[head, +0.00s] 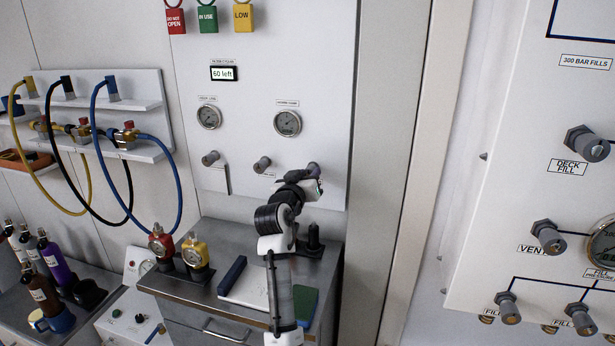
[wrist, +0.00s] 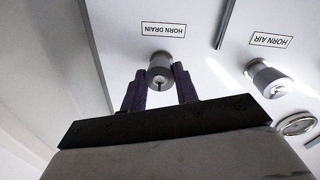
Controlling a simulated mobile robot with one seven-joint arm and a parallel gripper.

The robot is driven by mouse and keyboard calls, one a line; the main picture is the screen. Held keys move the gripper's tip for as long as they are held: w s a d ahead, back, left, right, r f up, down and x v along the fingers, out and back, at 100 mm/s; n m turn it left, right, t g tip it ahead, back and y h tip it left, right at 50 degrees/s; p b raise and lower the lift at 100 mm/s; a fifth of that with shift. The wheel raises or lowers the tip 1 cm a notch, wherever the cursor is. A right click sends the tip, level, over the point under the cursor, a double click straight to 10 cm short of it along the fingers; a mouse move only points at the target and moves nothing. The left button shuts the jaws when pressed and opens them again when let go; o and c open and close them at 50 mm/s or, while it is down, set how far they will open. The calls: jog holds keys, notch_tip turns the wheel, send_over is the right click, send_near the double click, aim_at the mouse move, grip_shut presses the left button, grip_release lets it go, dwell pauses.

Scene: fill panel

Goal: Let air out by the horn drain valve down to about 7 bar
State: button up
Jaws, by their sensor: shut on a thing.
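The horn drain valve knob (wrist: 162,62) is a grey cylinder under its HORN DRAIN label (wrist: 164,30), which appears upside down in the wrist view. My gripper (wrist: 159,78) is shut on this knob, with one dark finger on each side. In the head view my gripper (head: 306,181) is at the rightmost knob (head: 313,168) of the white panel and partly covers it. The right-hand round gauge (head: 288,123) is above, likely the horn bank gauge; its reading is too small to tell.
The horn air knob (wrist: 267,79) is close beside in the wrist view. A left gauge (head: 209,117), another knob (head: 210,158) and a display reading "60 left" (head: 224,73) are on the panel. Below is a metal cabinet (head: 225,297) with red and yellow gauge units. A second panel (head: 500,200) stands right.

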jog(key=shift+f+n, duration=0.1)
jog(key=shift+n, duration=3.2)
jog(key=shift+a, duration=0.1)
jog(key=o, duration=1)
jog(key=shift+c, duration=0.2)
jog(key=shift+s, duration=0.1)
jog(key=b+v, duration=0.5)
jog(key=v, duration=0.8)
jog(key=shift+s, duration=0.3)
jog(key=shift+f, duration=0.1)
